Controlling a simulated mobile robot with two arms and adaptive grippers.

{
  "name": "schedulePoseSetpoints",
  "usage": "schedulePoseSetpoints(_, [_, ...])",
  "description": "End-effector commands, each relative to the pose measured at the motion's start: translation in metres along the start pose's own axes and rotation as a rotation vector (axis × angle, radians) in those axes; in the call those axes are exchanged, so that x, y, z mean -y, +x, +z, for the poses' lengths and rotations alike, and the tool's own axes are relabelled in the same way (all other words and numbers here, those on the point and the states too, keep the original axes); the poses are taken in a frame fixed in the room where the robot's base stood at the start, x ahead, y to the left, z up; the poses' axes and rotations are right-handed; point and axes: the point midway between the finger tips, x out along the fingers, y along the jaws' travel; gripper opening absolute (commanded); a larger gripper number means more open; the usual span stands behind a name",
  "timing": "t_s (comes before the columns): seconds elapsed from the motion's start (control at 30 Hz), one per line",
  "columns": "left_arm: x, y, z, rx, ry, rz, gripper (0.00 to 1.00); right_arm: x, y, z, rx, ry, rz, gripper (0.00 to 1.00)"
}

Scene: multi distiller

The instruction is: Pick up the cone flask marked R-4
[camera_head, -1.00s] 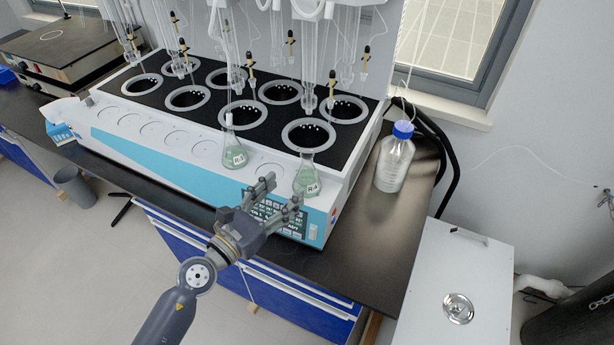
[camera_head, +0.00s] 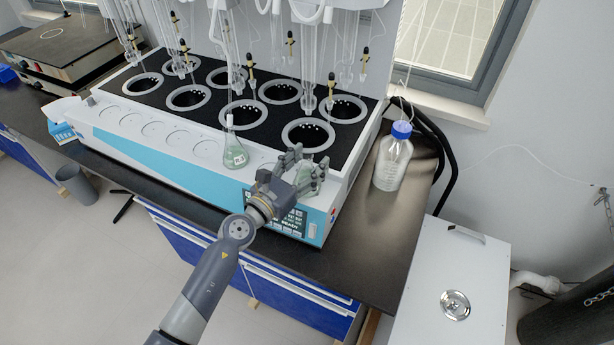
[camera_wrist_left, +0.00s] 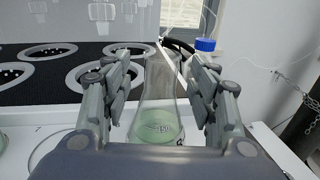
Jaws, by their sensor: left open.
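The cone flask R-4 (camera_head: 307,181) stands upright on the front ledge of the distiller (camera_head: 185,158), at its right end. It is clear glass with pale green liquid. My left gripper (camera_head: 307,160) is open at the flask, partly covering it in the head view. In the left wrist view the flask (camera_wrist_left: 158,100) stands between the two open fingers (camera_wrist_left: 160,90), with a gap visible on its left side; its label is partly hidden low down. My right gripper is not in view.
Another flask with green liquid (camera_head: 235,155) stands on the ledge to the left. A blue-capped bottle (camera_head: 392,162) stands on the dark bench to the right. Glass tubes hang above the ringed heating wells (camera_head: 305,134) behind.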

Motion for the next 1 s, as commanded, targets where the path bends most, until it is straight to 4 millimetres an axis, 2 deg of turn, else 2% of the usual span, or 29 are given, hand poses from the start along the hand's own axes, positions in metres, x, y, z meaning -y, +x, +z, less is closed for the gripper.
schedulePoseSetpoints(0.07, [0.0,0.0,0.0,0.0,0.0,0.0,0.54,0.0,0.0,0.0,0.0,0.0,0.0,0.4])
schedulePoseSetpoints(0.3, [0.0,-0.001,0.0,0.0,0.0,0.0,0.02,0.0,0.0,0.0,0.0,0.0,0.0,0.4])
schedulePoseSetpoints(0.33, [0.0,-0.001,0.0,0.0,0.0,0.0,0.0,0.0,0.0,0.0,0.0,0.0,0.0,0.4])
schedulePoseSetpoints(0.73, [0.0,-0.001,0.002,0.001,0.0,0.0,0.0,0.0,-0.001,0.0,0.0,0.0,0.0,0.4])
schedulePoseSetpoints(1.0, [0.0,0.0,0.015,0.003,-0.001,0.001,0.0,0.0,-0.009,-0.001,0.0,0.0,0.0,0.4])
